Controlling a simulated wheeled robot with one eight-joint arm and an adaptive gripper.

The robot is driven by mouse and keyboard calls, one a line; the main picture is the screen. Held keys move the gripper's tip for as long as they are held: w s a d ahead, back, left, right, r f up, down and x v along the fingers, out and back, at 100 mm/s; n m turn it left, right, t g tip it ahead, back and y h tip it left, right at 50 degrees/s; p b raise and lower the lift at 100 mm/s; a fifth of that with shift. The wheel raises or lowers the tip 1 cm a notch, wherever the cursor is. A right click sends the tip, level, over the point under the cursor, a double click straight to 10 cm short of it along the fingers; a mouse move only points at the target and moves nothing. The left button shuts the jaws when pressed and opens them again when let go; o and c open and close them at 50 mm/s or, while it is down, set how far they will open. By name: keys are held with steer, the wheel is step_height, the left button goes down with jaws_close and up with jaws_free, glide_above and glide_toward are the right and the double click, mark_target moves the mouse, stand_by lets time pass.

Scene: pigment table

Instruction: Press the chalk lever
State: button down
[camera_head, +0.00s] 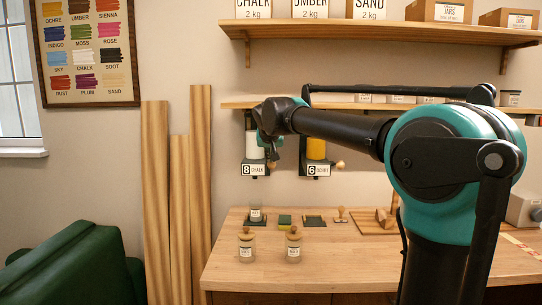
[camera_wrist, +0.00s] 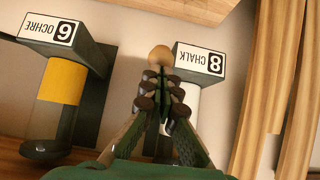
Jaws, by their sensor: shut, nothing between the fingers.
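The chalk dispenser (camera_head: 254,146) hangs under the lower shelf, with its label "8 CHALK" below a white cylinder. In the wrist view its label (camera_wrist: 200,62) is upside down. A round wooden lever knob (camera_wrist: 160,55) sits beside that label, right at my fingertips. My gripper (camera_wrist: 156,76) is shut and empty, with its fingertips pointing at the knob. I cannot tell whether they touch it. In the head view my gripper (camera_head: 272,157) is at the right side of the chalk dispenser and mostly covers its lever.
The ochre dispenser (camera_head: 317,149) hangs close by on the right, with its own wooden knob (camera_head: 340,164). The lower shelf (camera_head: 262,103) is just above. Below, the table (camera_head: 235,273) holds a jar under the chalk outlet (camera_head: 255,214) and two corked jars. Tall boards (camera_head: 200,170) lean at left.

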steer(key=shift+s+f, duration=0.15)
steer(key=shift+f, duration=0.2)
step_height(320, 180, down, 8)
steer(key=s+t, duration=0.1)
steer(key=t, duration=0.2)
steer(key=shift+f, duration=0.2)
stand_by(0.4)
